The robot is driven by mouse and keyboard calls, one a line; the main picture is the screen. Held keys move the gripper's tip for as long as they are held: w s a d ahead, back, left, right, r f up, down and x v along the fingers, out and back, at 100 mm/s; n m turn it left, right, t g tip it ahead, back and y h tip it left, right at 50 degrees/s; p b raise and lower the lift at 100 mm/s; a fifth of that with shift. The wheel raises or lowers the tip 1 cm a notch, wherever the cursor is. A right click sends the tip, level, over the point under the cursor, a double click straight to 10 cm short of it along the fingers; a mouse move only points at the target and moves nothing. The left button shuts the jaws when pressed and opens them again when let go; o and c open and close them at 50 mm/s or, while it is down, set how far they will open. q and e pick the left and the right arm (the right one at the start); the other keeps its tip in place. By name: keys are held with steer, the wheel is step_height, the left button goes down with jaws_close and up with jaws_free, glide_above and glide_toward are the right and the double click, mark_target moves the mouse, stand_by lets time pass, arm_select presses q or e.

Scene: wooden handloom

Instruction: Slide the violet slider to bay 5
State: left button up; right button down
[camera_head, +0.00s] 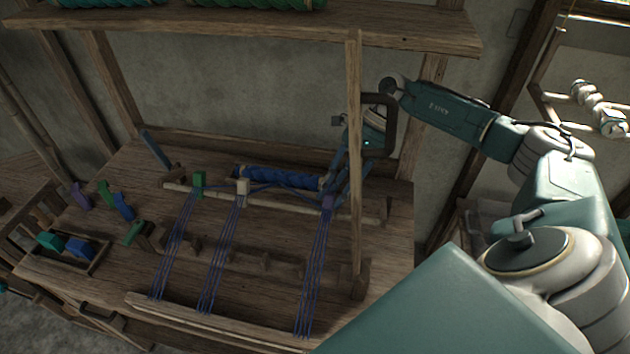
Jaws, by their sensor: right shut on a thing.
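The violet slider (328,202) sits on the wooden rail (285,205) toward its right end, with a bundle of blue threads running from it toward the front beam. My right gripper (333,190) reaches down from behind the upright post and is shut on the violet slider. The post hides part of the wrist. A green slider (199,180) and a cream slider (242,186) sit further left on the same rail, each with its own thread bundle. Bay numbers cannot be read. My left gripper is not in view.
The upright post (354,130) stands just right of the violet slider. A blue roll (280,177) lies behind the rail. Several coloured pieces and a small tray (93,266) are at the left. The rail is free between the cream and violet sliders.

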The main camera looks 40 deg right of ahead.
steer(key=shift+s+d+r, duration=0.1)
steer(key=shift+s+d, duration=0.15)
steer(key=shift+d, duration=0.45)
steer(key=c, duration=1.6)
jaws_free()
steer(key=shift+o, duration=0.4)
steer(key=shift+w+d+f, duration=0.1)
steer(key=shift+w+f, duration=0.05)
steer(key=shift+f, duration=0.05)
steer(key=v, duration=0.7)
steer(key=shift+r, duration=0.25)
steer(key=shift+d, duration=0.15)
